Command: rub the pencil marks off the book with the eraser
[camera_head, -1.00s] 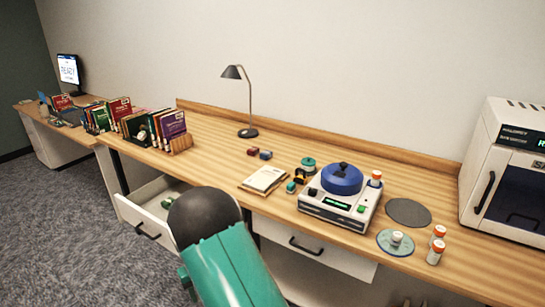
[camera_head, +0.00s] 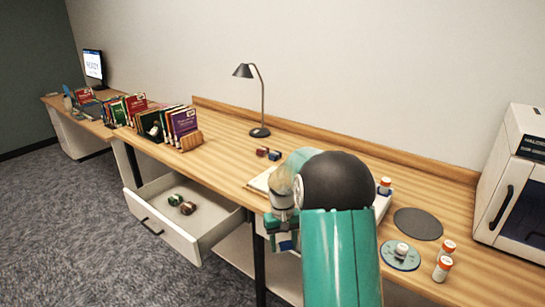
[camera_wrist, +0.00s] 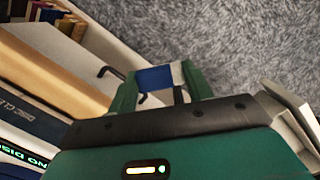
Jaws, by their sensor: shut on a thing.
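My gripper (camera_head: 284,240) is shut on a blue-and-white eraser (camera_head: 287,246), in front of the desk's front edge and below the desktop. In the wrist view the eraser (camera_wrist: 154,78) sits between the green fingers of my gripper (camera_wrist: 160,82), with carpet behind it. The pale book (camera_head: 258,183) lies on the desk near the front edge, above and left of the gripper in the head view. My arm hides its right part. Pencil marks cannot be made out. The eraser is apart from the book.
An open drawer (camera_head: 195,243) with two small rolls sticks out left of the gripper. The disc device (camera_wrist: 35,112) on the desk is mostly hidden behind my arm in the head view.

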